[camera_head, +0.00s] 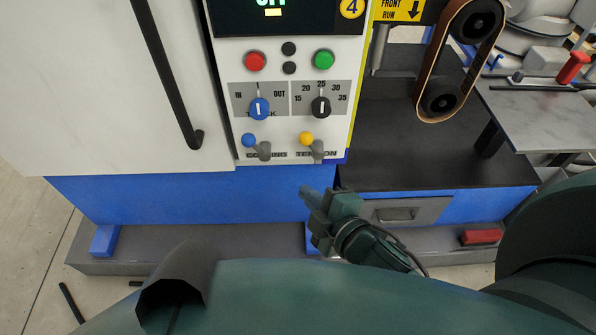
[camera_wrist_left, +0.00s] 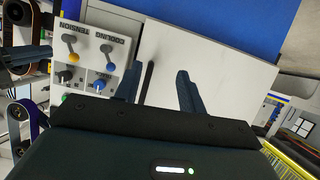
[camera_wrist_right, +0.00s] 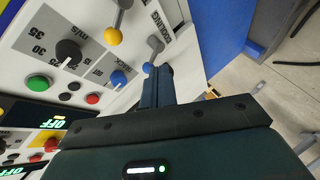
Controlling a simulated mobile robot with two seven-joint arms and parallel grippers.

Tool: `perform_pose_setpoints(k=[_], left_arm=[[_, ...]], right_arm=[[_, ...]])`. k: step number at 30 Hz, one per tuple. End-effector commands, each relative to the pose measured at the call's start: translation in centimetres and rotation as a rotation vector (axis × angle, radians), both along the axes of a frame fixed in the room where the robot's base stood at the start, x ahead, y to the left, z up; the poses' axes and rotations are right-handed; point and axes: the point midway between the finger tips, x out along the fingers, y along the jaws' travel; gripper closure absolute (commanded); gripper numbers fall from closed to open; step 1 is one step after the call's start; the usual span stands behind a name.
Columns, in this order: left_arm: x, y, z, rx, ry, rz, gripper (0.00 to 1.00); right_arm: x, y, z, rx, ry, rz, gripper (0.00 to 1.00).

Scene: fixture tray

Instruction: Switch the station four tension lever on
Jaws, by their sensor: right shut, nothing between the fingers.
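The tension lever (camera_head: 306,139), with a yellow ball tip, sits at the lower right of the white control panel, above the "TENSION" label. Its ball points up and left from its grey base. It also shows in the left wrist view (camera_wrist_left: 73,58) and right wrist view (camera_wrist_right: 113,36). My right gripper (camera_head: 305,193) is shut and empty, below the panel's lower edge and apart from the lever. In the right wrist view its fingertips (camera_wrist_right: 158,70) appear near the cooling lever's blue ball. My left gripper (camera_wrist_left: 159,67) is open and empty; the head view does not show it.
The blue-tipped cooling lever (camera_head: 249,140) is just left of the tension lever. Above are a blue knob (camera_head: 259,108), a black knob (camera_head: 320,107), a red button (camera_head: 255,61) and a green button (camera_head: 324,60). A belt grinder (camera_head: 428,60) stands at right.

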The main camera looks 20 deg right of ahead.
Motion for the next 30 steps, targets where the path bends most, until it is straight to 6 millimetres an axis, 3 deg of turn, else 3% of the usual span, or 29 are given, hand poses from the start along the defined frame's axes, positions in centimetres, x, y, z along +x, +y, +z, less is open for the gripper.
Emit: perform_pose_setpoints(k=[1, 6, 9, 23, 30], left_arm=[[-0.2, 0.1, -1.9, -0.011, -0.025, 0.003, 0.60], [-0.4, 0.3, -1.7, -0.038, -0.087, 0.009, 0.60], [-0.4, 0.3, -1.3, -0.044, -0.103, 0.011, 0.60], [-0.4, 0.3, -0.9, -0.047, -0.108, 0.011, 0.60], [-0.4, 0.4, -0.8, -0.050, -0.109, 0.013, 0.60]], right_arm=[[0.6, 0.2, -1.2, -0.120, -0.085, 0.039, 1.00], [1.4, 0.4, 0.4, -0.420, -0.278, 0.100, 1.00], [1.5, 0.4, 1.1, -0.503, -0.330, 0.109, 1.00], [1.9, 0.5, 1.6, -0.527, -0.344, 0.110, 1.00], [5.0, 1.3, 1.3, -0.526, -0.346, 0.110, 1.00]])
